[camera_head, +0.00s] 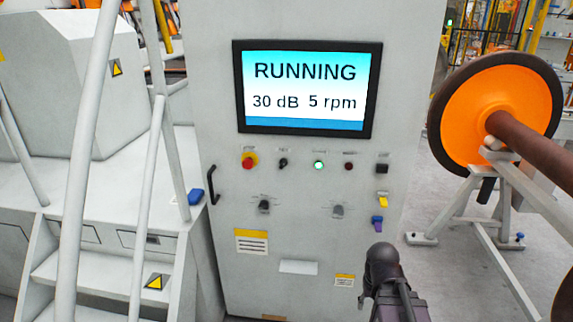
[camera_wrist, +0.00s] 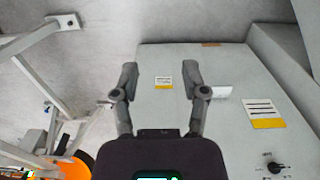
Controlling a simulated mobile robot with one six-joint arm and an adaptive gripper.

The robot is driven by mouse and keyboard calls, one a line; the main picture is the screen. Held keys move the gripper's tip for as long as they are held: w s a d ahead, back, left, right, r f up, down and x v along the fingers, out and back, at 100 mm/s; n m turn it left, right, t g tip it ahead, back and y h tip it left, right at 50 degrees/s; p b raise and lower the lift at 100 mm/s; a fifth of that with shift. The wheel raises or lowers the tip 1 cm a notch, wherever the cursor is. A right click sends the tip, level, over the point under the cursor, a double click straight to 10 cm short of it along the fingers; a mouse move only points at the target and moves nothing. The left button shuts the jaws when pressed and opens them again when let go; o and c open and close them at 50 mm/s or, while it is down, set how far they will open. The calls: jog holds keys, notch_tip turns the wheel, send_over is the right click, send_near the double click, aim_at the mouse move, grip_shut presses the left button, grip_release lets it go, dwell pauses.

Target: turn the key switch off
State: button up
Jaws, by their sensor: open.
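The grey control cabinet (camera_head: 215,100) carries a row of controls below its screen (camera_head: 308,88), which reads RUNNING, 30 dB, 5 rpm. A small dark switch (camera_head: 283,162) right of the red emergency stop looks like the key switch; its turned position is too small to read. Two dark rotary knobs sit lower, the left knob (camera_head: 264,206) and the right knob (camera_head: 337,211). The left one also shows in the wrist view (camera_wrist: 274,167), at the lower right. My gripper (camera_wrist: 160,78) is open and empty, with the lower cabinet face beyond its fingers.
A red mushroom button (camera_head: 248,161), a lit green button (camera_head: 319,165) and a dark handle (camera_head: 212,185) are on the cabinet. White railings (camera_head: 88,150) and steps stand left. An orange wheelset (camera_head: 467,115) on a white stand is right. Floor shows between stand and cabinet.

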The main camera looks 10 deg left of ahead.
jog(key=shift+s+a, duration=0.1)
jog(key=o, duration=0.4)
jog(key=shift+c, duration=0.2)
jog(key=w+a+r+n+t+h, duration=0.1)
jog(key=w+a+r+t+h, duration=0.15)
jog(key=w, duration=0.45)
jog(key=w+a+r+n+t+h, duration=0.1)
jog(key=w+a+r+t+h, duration=0.1)
jog(key=w+r+t, duration=0.35)
jog(key=w+a+r+n+t+h, duration=0.1)
jog(key=w+a+r+t+h, duration=0.15)
jog(key=w, duration=0.55)
jog(key=w+a+r+n+t+y, duration=0.2)
jog(key=a+r+n, duration=0.1)
jog(key=a, duration=0.4)
jog(key=w+a+r+n+t+y, duration=0.2)
jog(key=a+r+n+t, duration=0.1)
jog(key=a, duration=0.4)
jog(key=w+a+r+n+t+y+p, duration=0.1)
jog(key=w+a+r+n+t+y, duration=0.1)
jog(key=a, duration=0.5)
jog(key=shift+w+a+r+n+y, duration=0.3)
jog(key=shift+w+a+r+n, duration=0.1)
jog(key=shift+w+r, duration=0.15)
jog(key=shift+t, duration=0.25)
